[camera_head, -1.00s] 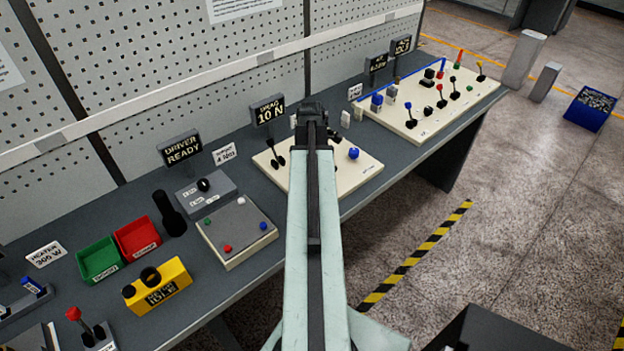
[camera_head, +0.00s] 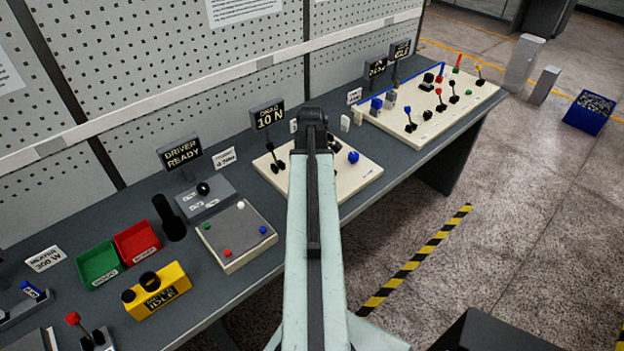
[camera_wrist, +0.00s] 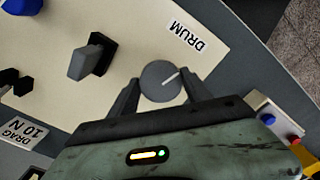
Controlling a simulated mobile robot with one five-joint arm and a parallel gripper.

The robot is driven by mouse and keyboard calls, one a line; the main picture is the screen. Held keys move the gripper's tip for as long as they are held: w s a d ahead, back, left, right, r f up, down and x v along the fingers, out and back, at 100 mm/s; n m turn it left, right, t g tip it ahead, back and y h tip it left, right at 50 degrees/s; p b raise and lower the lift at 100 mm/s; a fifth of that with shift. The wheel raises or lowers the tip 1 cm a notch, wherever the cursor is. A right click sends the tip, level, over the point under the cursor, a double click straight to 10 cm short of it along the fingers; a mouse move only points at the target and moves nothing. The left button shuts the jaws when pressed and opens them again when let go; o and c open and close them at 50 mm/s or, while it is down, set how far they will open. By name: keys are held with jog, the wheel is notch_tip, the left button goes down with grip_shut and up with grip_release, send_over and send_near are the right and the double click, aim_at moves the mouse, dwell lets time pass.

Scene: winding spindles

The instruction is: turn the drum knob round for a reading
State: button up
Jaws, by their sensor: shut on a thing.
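In the wrist view the drum knob (camera_wrist: 160,82) is a round grey knob with a white pointer line, which points up and to the right in the picture. It sits on a cream panel (camera_wrist: 130,22) next to a label reading DRUM (camera_wrist: 187,37). My gripper (camera_wrist: 161,90) has one finger on each side of the knob and is shut on it. In the head view my arm hides the knob, and the cream panel (camera_head: 362,181) shows on both sides of the arm.
A dark block-shaped handle (camera_wrist: 92,58) stands beside the knob, with a blue knob (camera_wrist: 22,6) at the corner. The DRAG sign (camera_head: 268,116) reads 10 N behind the panel. A second control panel (camera_head: 441,124) lies to the right, and a grey-topped button box (camera_head: 238,235) to the left.

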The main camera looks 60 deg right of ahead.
jog(key=m, duration=0.4)
jog(key=shift+a+m, duration=0.15)
jog(key=shift+m, duration=0.15)
jog(key=m, duration=0.4)
jog(key=shift+m, duration=0.3)
jog(key=m, duration=0.4)
jog(key=shift+m, duration=0.3)
jog(key=m, duration=0.4)
jog(key=shift+w, duration=0.1)
jog(key=m, duration=0.9)
jog(key=shift+w+m, duration=0.1)
jog(key=shift+m, duration=0.2)
jog(key=m, duration=0.4)
jog(key=shift+m, duration=2.5)
